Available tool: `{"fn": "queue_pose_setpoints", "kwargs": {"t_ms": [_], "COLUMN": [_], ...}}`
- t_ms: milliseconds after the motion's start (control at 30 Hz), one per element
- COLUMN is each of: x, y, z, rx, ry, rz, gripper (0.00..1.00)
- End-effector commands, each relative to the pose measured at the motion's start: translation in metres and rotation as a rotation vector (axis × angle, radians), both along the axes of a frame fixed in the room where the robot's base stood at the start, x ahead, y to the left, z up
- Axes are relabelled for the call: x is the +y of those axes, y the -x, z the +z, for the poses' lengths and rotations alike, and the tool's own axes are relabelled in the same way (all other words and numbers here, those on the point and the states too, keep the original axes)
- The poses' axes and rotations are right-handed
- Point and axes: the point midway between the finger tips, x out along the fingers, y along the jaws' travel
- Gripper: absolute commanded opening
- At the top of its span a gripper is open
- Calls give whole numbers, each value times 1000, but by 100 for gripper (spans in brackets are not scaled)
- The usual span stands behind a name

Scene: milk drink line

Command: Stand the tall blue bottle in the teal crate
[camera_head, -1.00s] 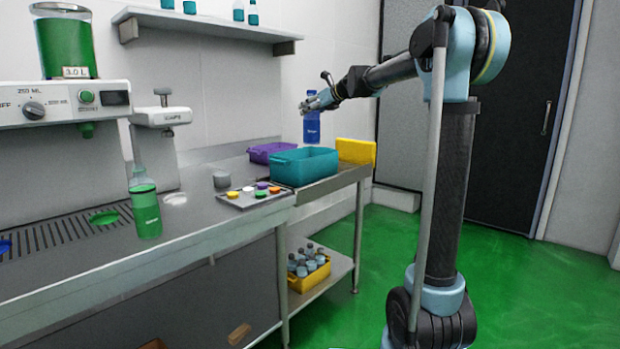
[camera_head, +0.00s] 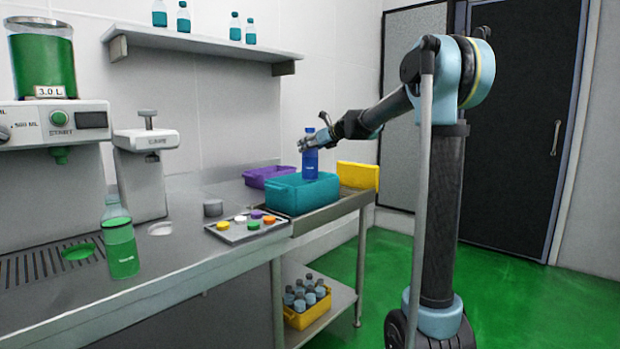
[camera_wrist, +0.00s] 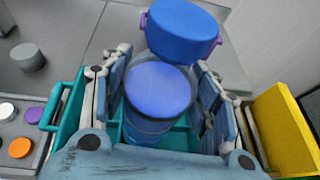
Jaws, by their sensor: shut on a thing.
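The tall blue bottle (camera_head: 311,164) stands upright in my gripper (camera_head: 308,142), over the opening of the teal crate (camera_head: 300,199). Its lower end is at about the crate's rim; I cannot tell whether it touches the crate floor. In the wrist view my gripper (camera_wrist: 160,100) has a finger on each side of the bottle, shut on it. The bottle's blue cap (camera_wrist: 183,30) fills the upper middle. The teal crate (camera_wrist: 66,104) shows below and beside the fingers, its inside mostly hidden.
A purple crate (camera_head: 262,177) stands behind the teal one, and a yellow box (camera_head: 358,176) stands to its right. A tray (camera_head: 236,233) of coloured caps lies to the left, near a grey cylinder (camera_head: 213,208). A green bottle (camera_head: 121,250) stands farther left.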

Motion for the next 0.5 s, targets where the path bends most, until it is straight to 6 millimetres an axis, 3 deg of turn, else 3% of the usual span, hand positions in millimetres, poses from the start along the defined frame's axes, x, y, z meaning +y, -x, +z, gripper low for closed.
{"fn": "queue_pose_setpoints", "kwargs": {"t_ms": [233,500], "x": [-2,-3], "y": [-1,-1], "z": [-48,-68], "rx": [-1,-1], "ry": [-1,-1], "rz": [-3,-3], "gripper": [0,0]}}
